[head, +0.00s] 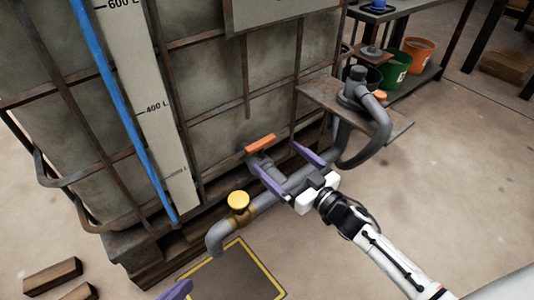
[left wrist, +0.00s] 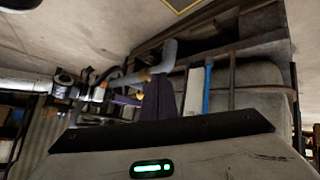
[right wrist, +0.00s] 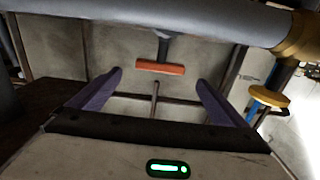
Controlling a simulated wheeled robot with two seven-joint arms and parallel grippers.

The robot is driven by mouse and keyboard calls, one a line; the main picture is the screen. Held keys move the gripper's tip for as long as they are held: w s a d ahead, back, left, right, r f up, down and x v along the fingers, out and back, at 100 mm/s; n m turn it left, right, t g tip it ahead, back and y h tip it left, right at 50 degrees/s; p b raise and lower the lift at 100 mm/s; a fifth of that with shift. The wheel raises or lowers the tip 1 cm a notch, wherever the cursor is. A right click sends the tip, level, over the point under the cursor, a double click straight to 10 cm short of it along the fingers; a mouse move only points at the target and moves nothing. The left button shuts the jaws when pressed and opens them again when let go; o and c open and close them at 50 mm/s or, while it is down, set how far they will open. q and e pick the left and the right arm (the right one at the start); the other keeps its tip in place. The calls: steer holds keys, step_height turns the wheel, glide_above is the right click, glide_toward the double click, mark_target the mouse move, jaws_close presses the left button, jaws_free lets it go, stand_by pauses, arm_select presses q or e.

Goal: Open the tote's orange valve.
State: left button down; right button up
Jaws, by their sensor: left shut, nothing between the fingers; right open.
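The orange valve handle (head: 260,144) is a short bar on a grey stem low on the tote (head: 235,80). It also shows in the right wrist view (right wrist: 160,67), lying crosswise. My right gripper (head: 272,154) is open, with its purple fingers pointing at the handle. In the right wrist view (right wrist: 160,77) the handle sits between and slightly beyond the fingertips, with a gap on each side and no contact visible. My left gripper (head: 180,288) shows only a purple tip at the bottom edge; in the left wrist view (left wrist: 158,80) its fingers are together and empty.
A grey pipe (head: 267,201) with a yellow knob (head: 238,201) runs in front of the tote, close to my right gripper. A pump with a hose (head: 378,128) stands to the right. A yellow-edged dark mat (head: 235,277) lies on the floor. Wood blocks (head: 52,277) lie at left.

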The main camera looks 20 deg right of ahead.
mark_target(263, 146)
steer(key=b+x, duration=0.1)
steer(key=x, duration=0.3)
steer(key=shift+w+a+f, duration=0.1)
steer(key=shift+w, duration=0.15)
arm_select(q)
steer(key=shift+w+d+r+t+h+b, duration=0.1)
steer(key=shift+d+r+t+h+b, duration=0.15)
steer(key=shift+r, duration=0.25)
steer(key=shift+d+r+t+h+b, duration=0.15)
steer(key=shift+d+r, duration=0.15)
steer(key=shift+r, duration=0.15)
arm_select(e)
steer(key=shift+x, duration=0.75)
steer(key=c, duration=1)
steer(key=shift+c, duration=0.2)
